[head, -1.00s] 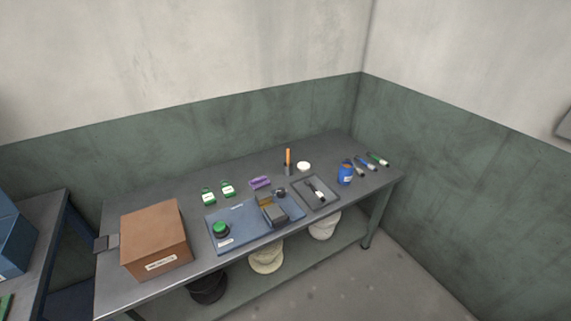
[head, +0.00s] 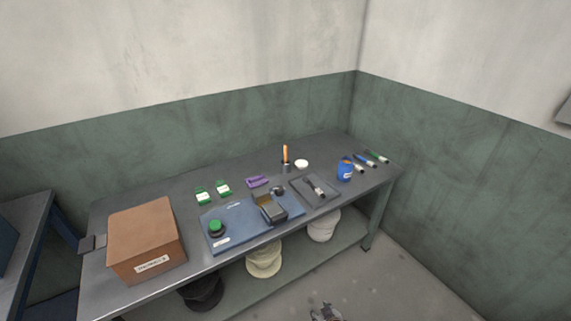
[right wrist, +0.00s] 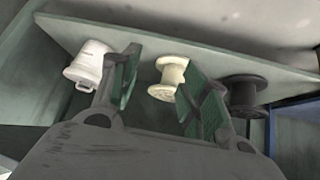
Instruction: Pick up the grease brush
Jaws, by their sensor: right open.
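An upright orange-handled tool (head: 285,152) stands in a small dark holder (head: 285,168) toward the back of the workbench. It looks like the grease brush, but its bristles are not visible. My right gripper (head: 326,312) shows at the bottom edge of the head view, low in front of the bench and far from the tool. In the right wrist view my right gripper (right wrist: 160,62) is open with nothing between its green-padded fingers. The brush is not in that view. My left gripper is not in view.
The workbench (head: 185,188) carries a brown box (head: 146,236), a blue mat (head: 240,237), a dark tray (head: 328,198) and a blue can (head: 345,171). A white round thing (head: 302,164) stands beside the holder. Spools (head: 264,259) sit on the lower shelf. The floor in front is clear.

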